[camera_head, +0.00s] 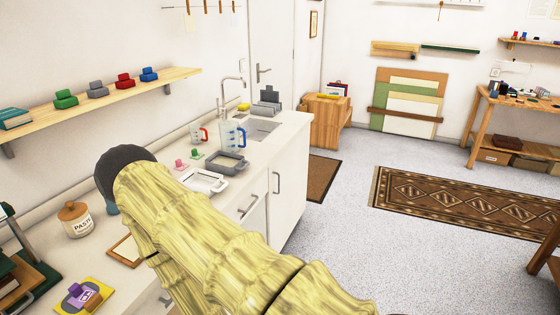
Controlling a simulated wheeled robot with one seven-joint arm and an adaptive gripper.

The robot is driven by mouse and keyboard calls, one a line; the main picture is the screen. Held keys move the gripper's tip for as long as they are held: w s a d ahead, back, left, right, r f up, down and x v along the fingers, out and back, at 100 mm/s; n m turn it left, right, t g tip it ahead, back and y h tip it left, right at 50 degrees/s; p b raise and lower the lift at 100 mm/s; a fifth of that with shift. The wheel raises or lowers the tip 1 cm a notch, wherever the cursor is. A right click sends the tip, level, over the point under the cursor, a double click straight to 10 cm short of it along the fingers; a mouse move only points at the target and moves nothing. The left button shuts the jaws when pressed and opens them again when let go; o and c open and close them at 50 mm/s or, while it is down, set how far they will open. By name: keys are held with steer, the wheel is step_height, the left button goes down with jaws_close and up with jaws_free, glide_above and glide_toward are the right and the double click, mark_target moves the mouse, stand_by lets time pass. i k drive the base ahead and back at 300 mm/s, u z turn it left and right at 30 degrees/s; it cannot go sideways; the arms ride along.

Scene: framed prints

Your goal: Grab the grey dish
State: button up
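A grey dish (227,163), rectangular and shallow with a handle-like lip, sits on the white counter (283,138) near its front edge, left of the sink. A white dish (204,181) of similar shape lies just in front of it, nearer to me. My arm, with a yellow wood-like surface and a dark rounded end, crosses the lower middle of the view. It hides part of the near counter. The grey dish shows above and beyond the arm, apart from it in the picture. My gripper is not in view.
A measuring jug with blue marks (233,135) and one with red marks (199,134) stand behind the dishes. Pink and green stamps (181,164) sit at their left. A paste jar (76,218) stands near left. The sink (262,127) and tap lie beyond.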

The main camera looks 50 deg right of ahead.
mark_target(220, 162)
steer(key=z, duration=1.4)
